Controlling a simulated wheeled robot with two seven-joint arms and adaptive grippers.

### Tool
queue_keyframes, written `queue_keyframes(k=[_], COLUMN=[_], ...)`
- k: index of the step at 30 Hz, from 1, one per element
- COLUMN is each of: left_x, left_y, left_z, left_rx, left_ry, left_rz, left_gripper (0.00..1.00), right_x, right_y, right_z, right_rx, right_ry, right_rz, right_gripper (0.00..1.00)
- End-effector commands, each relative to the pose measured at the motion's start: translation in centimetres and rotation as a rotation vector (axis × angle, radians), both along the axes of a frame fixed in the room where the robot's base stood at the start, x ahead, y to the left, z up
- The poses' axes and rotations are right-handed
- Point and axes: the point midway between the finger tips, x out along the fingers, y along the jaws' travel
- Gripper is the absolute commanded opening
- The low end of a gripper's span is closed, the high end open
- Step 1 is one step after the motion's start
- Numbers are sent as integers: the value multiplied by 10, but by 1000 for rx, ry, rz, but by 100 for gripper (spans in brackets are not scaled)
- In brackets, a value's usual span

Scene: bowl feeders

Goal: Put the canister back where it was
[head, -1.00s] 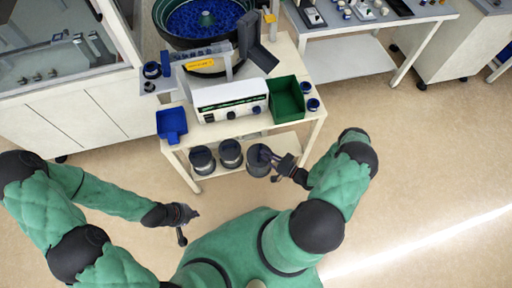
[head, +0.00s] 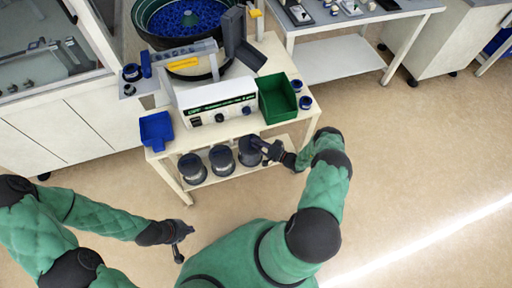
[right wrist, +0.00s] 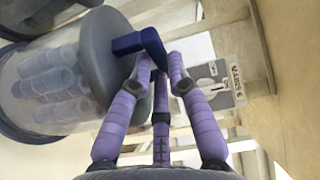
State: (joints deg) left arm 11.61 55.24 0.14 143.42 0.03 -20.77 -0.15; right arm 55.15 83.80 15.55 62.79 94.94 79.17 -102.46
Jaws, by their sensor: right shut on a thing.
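The canister (head: 248,156) is a clear cylinder with a dark grey lid and a blue handle. In the head view it stands upright at the right end of a row on the cart's lower shelf (head: 226,174), in line with two similar canisters (head: 221,160) (head: 190,169). My right gripper (head: 264,148) is shut on its handle; in the right wrist view the purple fingers (right wrist: 157,68) close around the blue handle (right wrist: 148,44). The canister body (right wrist: 50,85) holds pale cylindrical parts. Whether its base touches the shelf is hidden. My left gripper (head: 181,242) is empty, fingers apart, over the floor.
The cart's top (head: 272,53) overhangs the shelf and carries a white control box (head: 215,101), a green bin (head: 278,99), a blue tray (head: 157,131) and a bowl feeder (head: 188,18). A cart leg stands right of the canister. A label (right wrist: 220,80) shows beside the gripper.

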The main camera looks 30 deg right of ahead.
Motion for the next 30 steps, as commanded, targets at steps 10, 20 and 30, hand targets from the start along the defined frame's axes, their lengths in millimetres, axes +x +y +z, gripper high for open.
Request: queue_keyframes(k=[10, 20, 30], left_x=[0, 0, 0], left_y=[0, 0, 0], left_z=[-23, -22, -22], left_rx=[0, 0, 0], left_ry=[0, 0, 0], left_rz=[0, 0, 0], left_gripper=[0, 0, 0], right_x=[7, 7, 6], right_y=[-4, -4, -4], right_z=[-37, -39, -39], right_rx=[0, 0, 0], right_ry=[-2, 1, 1], right_rz=[-1, -1, -1], right_gripper=[0, 38, 42])
